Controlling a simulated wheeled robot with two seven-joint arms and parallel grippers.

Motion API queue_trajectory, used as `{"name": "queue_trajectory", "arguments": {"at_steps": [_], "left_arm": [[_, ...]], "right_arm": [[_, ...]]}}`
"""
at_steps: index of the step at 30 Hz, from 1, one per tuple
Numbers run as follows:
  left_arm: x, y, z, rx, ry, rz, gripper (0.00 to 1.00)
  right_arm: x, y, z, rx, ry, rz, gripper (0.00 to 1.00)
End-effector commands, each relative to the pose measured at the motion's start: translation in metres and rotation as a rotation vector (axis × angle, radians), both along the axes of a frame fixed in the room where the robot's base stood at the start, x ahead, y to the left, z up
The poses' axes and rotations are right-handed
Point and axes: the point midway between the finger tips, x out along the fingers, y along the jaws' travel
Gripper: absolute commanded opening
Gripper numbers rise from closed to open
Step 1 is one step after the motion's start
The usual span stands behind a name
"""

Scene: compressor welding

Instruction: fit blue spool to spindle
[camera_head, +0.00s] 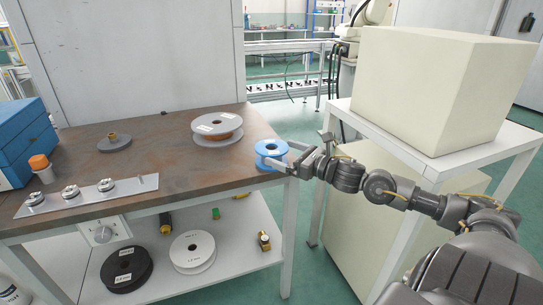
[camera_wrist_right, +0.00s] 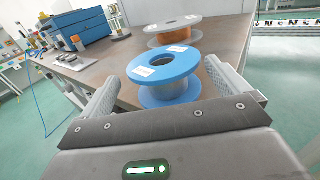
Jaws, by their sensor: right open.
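The blue spool (camera_head: 271,149) stands upright at the right front edge of the rusty brown table. It has blue flanges, a grey winding and white labels, and it also shows in the right wrist view (camera_wrist_right: 164,66). My right gripper (camera_head: 283,157) is open, with one finger on either side of the spool. In the right wrist view the gripper (camera_wrist_right: 163,90) has the spool between its fingers, with a visible gap on the right. The likely spindle, a grey round base with a short brass post (camera_head: 114,141), stands empty at the back left of the table. My left gripper is out of view.
A white spool with orange winding (camera_head: 217,127) lies behind the blue one. A metal plate with several round fittings (camera_head: 88,195), an orange-capped bottle (camera_head: 40,165) and blue boxes (camera_head: 20,140) are at left. The table's middle is clear. A cream box (camera_head: 420,90) stands at right.

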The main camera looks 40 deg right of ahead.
Motion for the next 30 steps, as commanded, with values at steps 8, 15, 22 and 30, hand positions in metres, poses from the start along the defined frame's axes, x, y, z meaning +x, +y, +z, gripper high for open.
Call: {"name": "queue_trajectory", "arguments": {"at_steps": [8,15,22,30], "left_arm": [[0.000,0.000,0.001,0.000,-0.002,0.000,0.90],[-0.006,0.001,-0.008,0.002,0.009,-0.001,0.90],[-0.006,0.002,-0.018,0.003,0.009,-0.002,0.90],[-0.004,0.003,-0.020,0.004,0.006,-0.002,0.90]], "right_arm": [[0.009,0.001,0.002,0.002,-0.002,-0.002,1.00],[0.034,0.005,0.004,0.002,-0.005,-0.002,1.00],[0.050,0.010,0.002,0.002,-0.002,0.000,1.00],[0.051,0.010,0.001,0.000,0.001,0.000,1.00]]}}
